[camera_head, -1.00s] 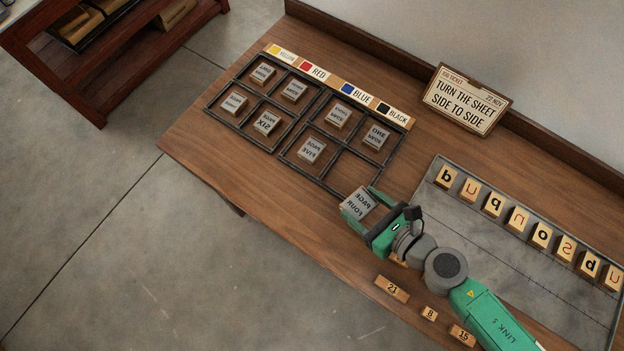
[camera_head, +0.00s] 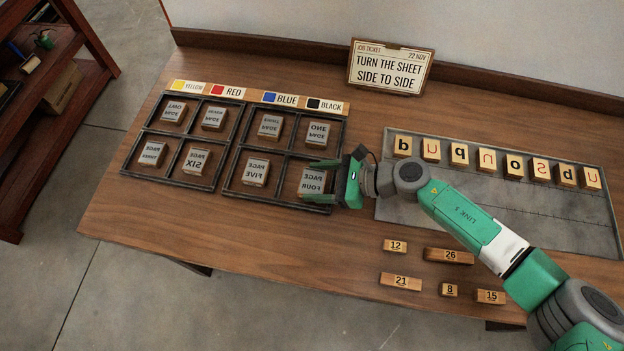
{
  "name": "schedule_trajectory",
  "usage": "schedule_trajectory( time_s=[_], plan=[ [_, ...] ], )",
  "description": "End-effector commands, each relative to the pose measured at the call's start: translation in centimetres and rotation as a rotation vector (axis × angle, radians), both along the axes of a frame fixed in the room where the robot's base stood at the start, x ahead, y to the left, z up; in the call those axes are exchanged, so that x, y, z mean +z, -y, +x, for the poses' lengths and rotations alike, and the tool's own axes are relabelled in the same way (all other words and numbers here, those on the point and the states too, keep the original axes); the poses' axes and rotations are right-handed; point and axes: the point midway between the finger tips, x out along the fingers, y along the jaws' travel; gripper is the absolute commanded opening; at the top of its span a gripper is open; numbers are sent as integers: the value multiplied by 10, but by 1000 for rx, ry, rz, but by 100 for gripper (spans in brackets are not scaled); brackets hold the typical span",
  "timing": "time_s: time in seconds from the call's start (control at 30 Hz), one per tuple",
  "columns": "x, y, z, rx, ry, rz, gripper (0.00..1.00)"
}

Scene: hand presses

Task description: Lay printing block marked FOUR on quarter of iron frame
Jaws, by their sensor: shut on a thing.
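The printing block marked PAGE FOUR (camera_head: 312,182) is grey with mirrored lettering. It is at the near right quarter of the right-hand iron frame (camera_head: 266,201). My green gripper (camera_head: 323,180) reaches in from the right and is shut on the block, one finger on its far side and one on its near side. I cannot tell whether the block touches the table. The other three quarters of this frame hold blocks: FIVE (camera_head: 255,171) at near left, ONE (camera_head: 318,133) at far right and another (camera_head: 270,126) at far left.
The left-hand frame (camera_head: 183,181) has a block in each quarter. Colour labels (camera_head: 258,97) run behind the frames. A job ticket sign (camera_head: 390,67) stands at the back. A metal tray (camera_head: 400,212) with letter blocks lies right. Numbered wooden pieces (camera_head: 447,254) lie in front of it.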

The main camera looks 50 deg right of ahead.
Motion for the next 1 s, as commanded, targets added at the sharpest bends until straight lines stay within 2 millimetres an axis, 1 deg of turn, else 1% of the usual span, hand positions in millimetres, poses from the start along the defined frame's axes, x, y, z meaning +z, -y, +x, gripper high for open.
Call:
schedule_trajectory(
  time_s=[0.03, 0.1, 0.2, 0.3, 0.37, 0.5, 0.57, 0.77, 0.93, 0.97, 1.0],
  plan=[
    [-4, 3, 11, 2, 0, 0, 39],
    [-5, 7, 21, 2, -1, -1, 39],
    [-3, 10, 28, 1, 0, 0, 39],
    [-3, 11, 29, 0, 0, 0, 39],
    [-7, 11, 28, 0, 0, 1, 39],
    [-31, 11, 28, -2, -1, 3, 39],
    [-39, 11, 28, -1, -1, 3, 39],
    [-37, 11, 28, 0, 0, 1, 39],
    [-42, 11, 28, 0, 0, 0, 39],
    [-42, 11, 28, 0, -1, -1, 65],
    [-41, 11, 28, 0, -1, -1, 73]
  ],
)
